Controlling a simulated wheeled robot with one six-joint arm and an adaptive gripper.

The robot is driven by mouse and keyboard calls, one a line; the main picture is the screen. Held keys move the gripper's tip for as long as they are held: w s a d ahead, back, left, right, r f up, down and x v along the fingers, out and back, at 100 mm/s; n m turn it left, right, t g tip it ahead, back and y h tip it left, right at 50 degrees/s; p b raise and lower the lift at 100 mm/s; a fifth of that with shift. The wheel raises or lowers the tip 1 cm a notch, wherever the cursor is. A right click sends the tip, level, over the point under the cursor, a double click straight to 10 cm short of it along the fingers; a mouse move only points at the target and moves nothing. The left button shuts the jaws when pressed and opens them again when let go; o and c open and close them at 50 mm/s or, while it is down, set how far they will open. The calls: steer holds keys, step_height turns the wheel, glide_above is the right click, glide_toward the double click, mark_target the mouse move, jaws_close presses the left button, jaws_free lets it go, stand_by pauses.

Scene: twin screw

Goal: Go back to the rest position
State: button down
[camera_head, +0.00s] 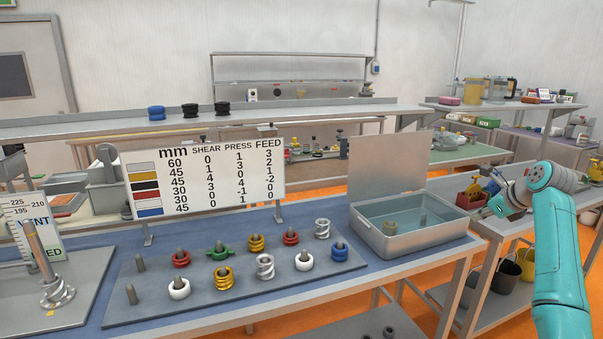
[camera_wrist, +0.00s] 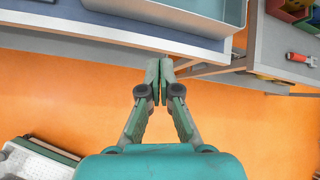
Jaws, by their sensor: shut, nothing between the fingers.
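My arm stands at the right of the head view, in teal, bent at a grey joint. My gripper (camera_wrist: 160,82) shows in the wrist view with its two green fingers together and nothing between them. It hangs over the orange floor, and its fingertips appear close to the workbench edge in the picture. In the head view the fingers are small and hard to make out. The workbench (camera_head: 400,279) has a blue top and carries a grey peg board (camera_head: 205,311) with several coloured rings and screw pieces on pegs.
A metal tank (camera_head: 413,237) with liquid and a raised lid stands at the bench's right end. A sign board (camera_head: 205,180) stands behind the pegs. A side bench at right holds a red bin (camera_head: 471,200); buckets (camera_head: 504,275) stand below. A red-handled tool (camera_wrist: 300,59) lies in the wrist view's upper right.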

steer(key=s+a+f+n, duration=0.2)
steer(key=a+f, duration=0.1)
steer(key=f, duration=0.6)
steer(key=s+a+f+n+t+h, duration=0.1)
steer(key=s+a+f, duration=0.15)
steer(key=f, duration=0.65)
steer(key=s+a+f+n, duration=0.15)
steer(key=a+f, duration=0.25)
steer(key=f, duration=0.5)
steer(key=s+a+f+n+t+h, duration=0.1)
steer(key=s+a+f+n, duration=0.35)
steer(key=s+f, duration=0.45)
steer(key=s+a+f+n+h, duration=0.1)
steer(key=s+a+f+n, duration=0.2)
steer(key=s+a+f, duration=0.45)
steer(key=s+a+n+t, duration=0.1)
steer(key=s+a+n, duration=0.2)
steer(key=s, duration=1)
steer(key=s+a+n+t, duration=0.1)
steer(key=s+a+n, duration=0.25)
steer(key=s, duration=1.05)
steer(key=s+a+r+n+t, duration=0.2)
steer(key=s+r+n, duration=0.8)
steer(key=s+r, duration=0.8)
steer(key=s+a, duration=0.1)
steer(key=s, duration=0.1)
steer(key=shift+s+r+y, duration=0.35)
steer(key=shift+s+y, duration=0.05)
